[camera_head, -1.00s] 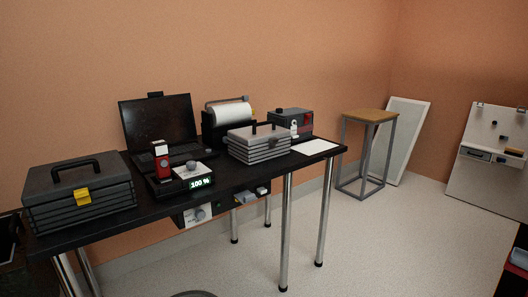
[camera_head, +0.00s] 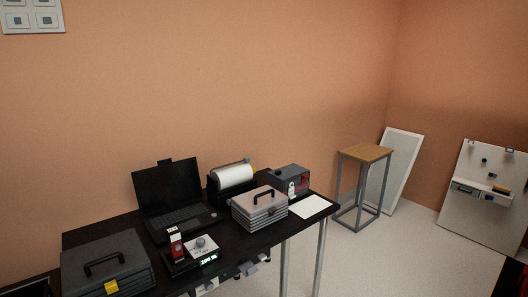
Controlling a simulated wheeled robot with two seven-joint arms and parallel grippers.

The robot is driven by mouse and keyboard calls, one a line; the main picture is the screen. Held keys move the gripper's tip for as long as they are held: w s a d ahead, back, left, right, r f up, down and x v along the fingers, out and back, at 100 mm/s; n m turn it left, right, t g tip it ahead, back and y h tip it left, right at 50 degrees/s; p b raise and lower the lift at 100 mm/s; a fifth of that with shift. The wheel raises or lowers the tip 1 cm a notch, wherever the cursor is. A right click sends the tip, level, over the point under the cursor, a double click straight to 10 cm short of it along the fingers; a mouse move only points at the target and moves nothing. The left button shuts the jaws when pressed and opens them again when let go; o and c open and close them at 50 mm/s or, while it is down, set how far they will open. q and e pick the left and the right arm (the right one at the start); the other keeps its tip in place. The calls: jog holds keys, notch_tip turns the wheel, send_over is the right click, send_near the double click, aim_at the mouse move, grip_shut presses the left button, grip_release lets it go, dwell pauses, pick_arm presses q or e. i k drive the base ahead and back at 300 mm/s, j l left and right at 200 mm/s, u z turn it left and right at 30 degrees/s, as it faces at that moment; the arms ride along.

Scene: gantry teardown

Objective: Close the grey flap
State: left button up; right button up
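I cannot pick out a grey flap for certain. The grey things on the black table (camera_head: 95,232) are a dark grey toolbox (camera_head: 125,250) with a yellow latch at the front left, and a lighter grey case (camera_head: 262,212) with a handle near the right end. Both look shut. Small grey parts (camera_head: 247,269) show under the table's front edge, too small to tell what they are. Neither of my grippers is in view.
A laptop (camera_head: 167,190), a paper roll (camera_head: 234,175), a dark box with a red front (camera_head: 290,180) and a white sheet (camera_head: 311,206) are on the table. A wooden-topped stool (camera_head: 364,153) and a leaning panel (camera_head: 488,215) stand right. Floor between is clear.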

aim_at(248, 268)
jog(key=i+j+z, duration=0.15)
jog(key=i+z, duration=0.35)
jog(key=i+j+z, duration=0.25)
jog(key=z, duration=0.25)
jog(key=i+j, duration=0.05)
jog(key=i, duration=0.05)
